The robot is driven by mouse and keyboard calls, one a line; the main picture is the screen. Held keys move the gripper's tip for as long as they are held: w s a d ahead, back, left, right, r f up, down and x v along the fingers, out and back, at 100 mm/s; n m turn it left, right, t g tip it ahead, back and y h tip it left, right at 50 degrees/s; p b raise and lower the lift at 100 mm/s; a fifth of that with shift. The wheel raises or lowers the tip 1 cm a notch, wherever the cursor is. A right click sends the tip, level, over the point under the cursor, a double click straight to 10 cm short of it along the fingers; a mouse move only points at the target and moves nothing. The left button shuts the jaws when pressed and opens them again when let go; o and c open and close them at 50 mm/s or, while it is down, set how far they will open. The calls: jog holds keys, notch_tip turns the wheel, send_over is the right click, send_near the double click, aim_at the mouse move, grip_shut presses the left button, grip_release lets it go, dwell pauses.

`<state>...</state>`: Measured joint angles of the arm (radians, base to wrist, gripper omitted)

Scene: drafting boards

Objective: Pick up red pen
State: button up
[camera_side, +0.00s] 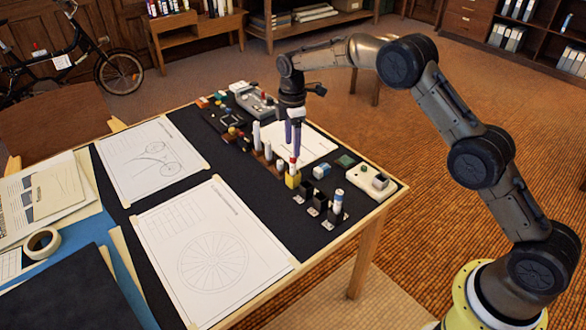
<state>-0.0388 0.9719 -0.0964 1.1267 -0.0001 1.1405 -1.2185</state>
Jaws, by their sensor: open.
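A pen with a red top (293,161) stands upright in a small yellow block (292,181) on the dark mat at the right part of the table. My gripper (293,151) points straight down over it, with its two purple-blue fingers a small distance apart. The fingertips are at or just above the red top; I cannot tell whether the top is between them. The gripper is open and seems to hold nothing. The lower part of the pen is hidden in the block.
White upright pens (256,135) in brown blocks stand close left of the gripper. A blue-and-white pen (338,200) and dark holders (305,191) stand in front. A pale device (370,180) lies at right. Drawing sheets (213,250) cover the table's left side.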

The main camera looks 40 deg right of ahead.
aim_at(293, 161)
jog(key=shift+f, duration=3.5)
grip_shut()
